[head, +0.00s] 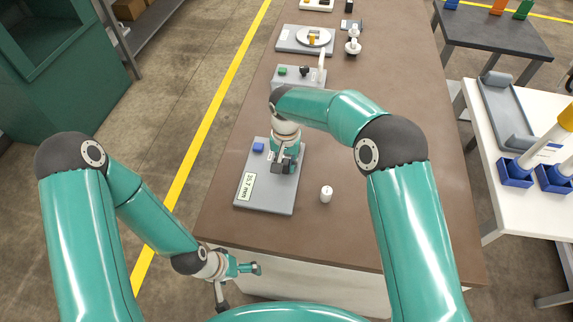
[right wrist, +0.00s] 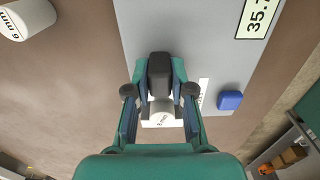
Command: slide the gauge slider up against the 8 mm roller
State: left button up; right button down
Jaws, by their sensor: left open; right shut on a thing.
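The grey gauge plate (head: 268,204) lies on the brown bench, with a display reading 35.7 mm (head: 246,187) and a blue block (head: 258,147); the block also shows in the right wrist view (right wrist: 230,100). My right gripper (head: 284,164) reaches down over the plate. In the right wrist view its fingers (right wrist: 160,92) are shut on the dark gauge slider (right wrist: 159,72). A white roller (right wrist: 160,116) sits beside the slider; its label is too small to read, and I cannot tell whether they touch. My left gripper (head: 240,285) is open and empty off the bench's near left edge.
A white roller (head: 326,194) stands right of the plate; the right wrist view shows this roller (right wrist: 27,18) labelled 6 mm. Farther back stand another grey device (head: 299,80) and a round-pan scale (head: 306,39). The near right bench is clear.

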aim_at(286, 162)
jog(key=c, duration=1)
grip_release()
notch_tip(286, 162, up, 12)
jog(key=shift+f, duration=0.1)
